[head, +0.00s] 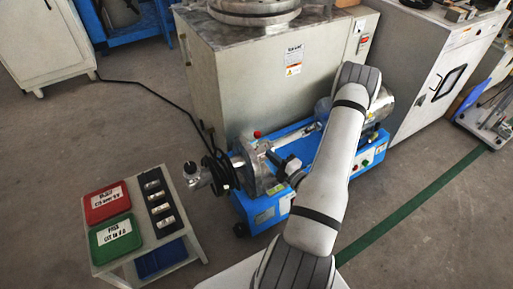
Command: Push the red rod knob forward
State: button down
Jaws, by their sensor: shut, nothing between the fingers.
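The red rod knob (257,134) is a small red ball on top of the blue-based machine (262,205), near its left end and beside the metal flange. My gripper (272,158) shows as a small dark shape left of my arm, slightly below and to the right of the knob. It looks shut and empty, and appears apart from the knob. My arm hides the wrist links and part of the machine's right side.
A large grey cabinet (240,75) stands close behind the machine. At left is a small table (165,240) with a red tray (106,203), a green tray (115,236) and a black strip of several metal pieces. The floor (60,150) at far left is clear.

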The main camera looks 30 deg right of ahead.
aim_at(259, 136)
jog(key=b+x, duration=0.1)
jog(key=x, duration=0.2)
jog(key=b+x, duration=0.1)
jog(key=x, duration=0.5)
jog(key=shift+w+f+b, duration=0.2)
jog(key=shift+w+b, duration=0.2)
jog(key=shift+d, duration=0.1)
jog(key=shift+d+r+p, duration=0.15)
jog(key=shift+d+p, duration=0.55)
jog(key=shift+d, duration=0.45)
